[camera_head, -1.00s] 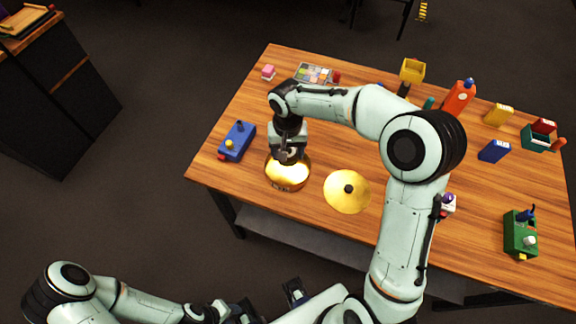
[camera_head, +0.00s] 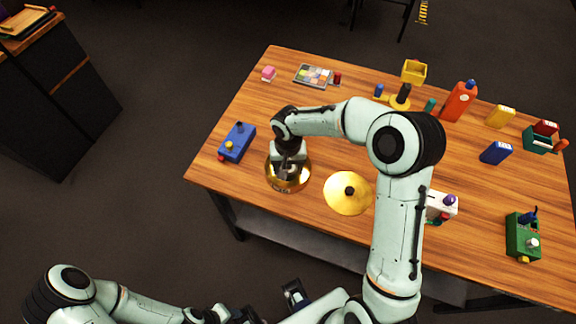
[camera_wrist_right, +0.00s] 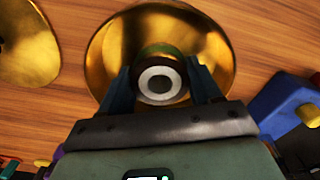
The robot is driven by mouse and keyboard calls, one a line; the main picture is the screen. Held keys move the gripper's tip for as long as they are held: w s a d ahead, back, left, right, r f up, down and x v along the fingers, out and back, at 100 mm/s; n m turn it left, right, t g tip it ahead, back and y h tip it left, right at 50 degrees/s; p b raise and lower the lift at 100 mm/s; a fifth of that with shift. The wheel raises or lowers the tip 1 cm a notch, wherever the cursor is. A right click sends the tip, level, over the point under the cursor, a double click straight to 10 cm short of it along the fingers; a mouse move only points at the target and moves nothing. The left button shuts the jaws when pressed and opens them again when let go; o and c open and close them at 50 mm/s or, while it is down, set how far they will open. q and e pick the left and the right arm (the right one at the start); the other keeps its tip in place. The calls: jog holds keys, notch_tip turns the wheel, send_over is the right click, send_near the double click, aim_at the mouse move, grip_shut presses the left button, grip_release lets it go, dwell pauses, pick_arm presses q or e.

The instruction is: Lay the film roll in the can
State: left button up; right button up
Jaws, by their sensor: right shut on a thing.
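The open round golden can (camera_head: 273,178) stands near the left front edge of the table; it also shows in the right wrist view (camera_wrist_right: 104,52). My right gripper (camera_head: 287,176) is down at the can. In the right wrist view, my right gripper (camera_wrist_right: 164,86) is shut on the film roll (camera_wrist_right: 161,80), a small dark cylinder with a pale ring on its end. The roll is inside the can's outline; whether it touches the can's floor I cannot tell. The golden lid (camera_head: 341,203) with a dark knob lies right of the can. My left gripper (camera_head: 293,297) is low, off the table, its jaws unclear.
A blue control box (camera_head: 237,143) stands close left of the can. A white trackball box (camera_head: 442,206) and a green box (camera_head: 522,238) are to the right. Bottles and small boxes line the back. Bare wood lies behind the can.

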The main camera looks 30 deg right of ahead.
jog(key=o, duration=1.1)
jog(key=shift+c, duration=0.2)
jog(key=shift+r, duration=0.1)
jog(key=shift+r+p, duration=0.3)
jog(key=shift+r, duration=0.05)
notch_tip(320, 180, up, 11)
jog(key=shift+r+p, duration=0.2)
jog(key=shift+p, duration=0.2)
